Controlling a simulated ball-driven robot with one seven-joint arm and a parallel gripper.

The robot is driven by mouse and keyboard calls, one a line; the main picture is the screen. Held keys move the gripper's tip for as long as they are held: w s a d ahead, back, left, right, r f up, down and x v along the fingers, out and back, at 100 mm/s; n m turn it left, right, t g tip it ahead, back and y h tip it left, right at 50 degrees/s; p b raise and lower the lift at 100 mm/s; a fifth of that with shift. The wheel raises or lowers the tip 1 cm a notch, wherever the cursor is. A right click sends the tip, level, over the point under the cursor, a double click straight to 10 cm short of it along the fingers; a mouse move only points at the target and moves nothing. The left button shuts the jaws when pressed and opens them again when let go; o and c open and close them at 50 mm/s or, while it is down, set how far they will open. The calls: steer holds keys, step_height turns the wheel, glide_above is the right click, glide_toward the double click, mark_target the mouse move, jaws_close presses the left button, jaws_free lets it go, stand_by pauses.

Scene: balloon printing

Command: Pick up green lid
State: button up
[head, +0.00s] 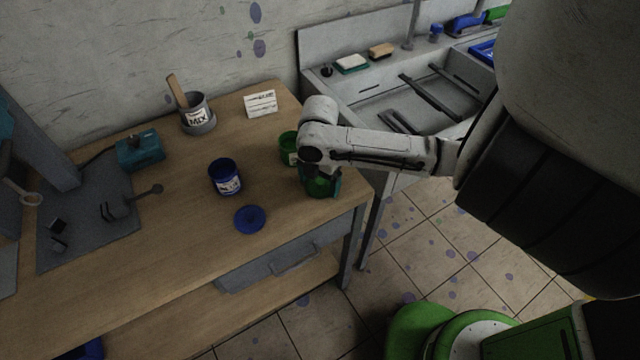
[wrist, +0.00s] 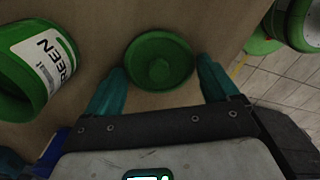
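The round green lid (wrist: 159,62) lies flat on the wooden table, between and just ahead of my fingertips in the wrist view. In the head view the green lid (head: 320,187) shows partly beneath my gripper (head: 322,186), near the table's right end. My gripper also shows in the wrist view (wrist: 160,85). Its two teal fingers are spread, one on each side of the lid, and hold nothing. Whether they touch its rim I cannot tell. The green paint can (wrist: 32,70) stands left of the lid; in the head view the green can (head: 287,149) is partly hidden by my arm.
On the wooden table (head: 170,235) stand a blue can (head: 224,177), a blue lid (head: 250,219), a MIX pot (head: 197,116), a white card (head: 261,104) and a teal box (head: 139,150). A sink (head: 410,105) adjoins on the right.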

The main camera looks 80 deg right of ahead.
steer(key=c, duration=0.5)
steer(key=shift+r, duration=0.2)
